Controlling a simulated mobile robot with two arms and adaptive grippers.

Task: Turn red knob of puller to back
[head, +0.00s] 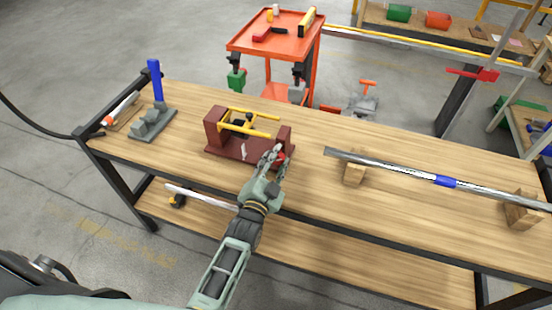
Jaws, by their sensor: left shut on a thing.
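The puller (226,148) stands on the wooden workbench, left of the middle. It has a dark red base and end blocks, two yellow rods and a black part between them. The red knob (281,158) is at its near right end and is partly hidden by my fingers. My left gripper (275,156) reaches up from below in the head view and is shut on the red knob. My right gripper is not in view.
A grey fixture with a blue upright (156,82) stands left of the puller. A long metal bar (400,172) rests on wooden blocks at right. A red tool cart (278,42) stands behind the workbench (330,205). The bench top between puller and bar is clear.

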